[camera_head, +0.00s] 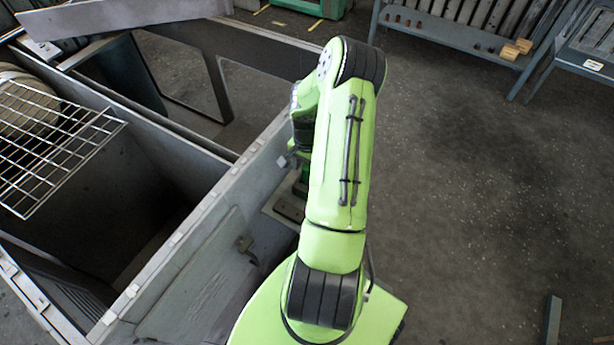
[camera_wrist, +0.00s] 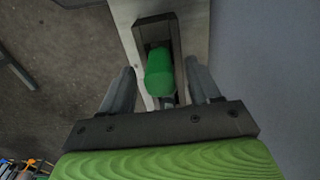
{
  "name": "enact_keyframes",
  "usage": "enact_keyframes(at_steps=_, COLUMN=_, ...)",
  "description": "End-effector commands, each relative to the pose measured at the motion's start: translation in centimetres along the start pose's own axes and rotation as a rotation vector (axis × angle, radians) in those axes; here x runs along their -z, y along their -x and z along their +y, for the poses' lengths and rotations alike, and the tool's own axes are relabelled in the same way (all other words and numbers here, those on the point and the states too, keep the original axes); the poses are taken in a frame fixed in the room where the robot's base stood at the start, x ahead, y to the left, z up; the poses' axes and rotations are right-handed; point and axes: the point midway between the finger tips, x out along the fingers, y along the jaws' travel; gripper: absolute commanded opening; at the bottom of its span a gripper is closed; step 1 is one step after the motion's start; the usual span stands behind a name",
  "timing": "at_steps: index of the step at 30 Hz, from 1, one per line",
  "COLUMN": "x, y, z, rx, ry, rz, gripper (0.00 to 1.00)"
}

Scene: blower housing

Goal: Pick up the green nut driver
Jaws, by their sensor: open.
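The green nut driver (camera_wrist: 159,74) shows in the wrist view as a rounded green handle. It lies over a dark rectangular holder (camera_wrist: 141,28) on a pale ledge (camera_wrist: 195,30). My gripper (camera_wrist: 160,68) is open, with one grey finger on each side of the handle and visible gaps between. The handle's near end faces the gripper palm, and the driver's lower part is partly hidden. In the head view my green arm hides most of the gripper, and I cannot clearly make out the driver there.
A large open grey housing (camera_head: 175,250) fills the left of the head view, with a wire rack (camera_head: 55,140) over its opening. Grey benches (camera_head: 460,35) stand at the back right, with small wooden blocks (camera_head: 515,48) on one. The floor (camera_head: 480,190) at right is mostly clear.

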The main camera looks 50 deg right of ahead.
Motion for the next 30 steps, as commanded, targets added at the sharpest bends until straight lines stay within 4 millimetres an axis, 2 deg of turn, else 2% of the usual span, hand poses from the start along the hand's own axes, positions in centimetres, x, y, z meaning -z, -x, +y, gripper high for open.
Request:
enact_keyframes(at_steps=6, x=0.0, y=-0.1, z=0.0, rx=0.001, ry=0.0, rz=0.001, gripper=0.62)
enact_keyframes(at_steps=18, x=0.0, y=0.0, z=0.0, rx=0.0, ry=0.001, rz=0.001, gripper=0.0)
enact_keyframes(at_steps=26, x=0.1, y=0.5, z=0.0, rx=0.001, ry=0.001, rz=0.003, gripper=0.0)
enact_keyframes(at_steps=30, x=0.1, y=3.6, z=-0.1, rx=0.003, ry=0.001, rz=0.006, gripper=0.0)
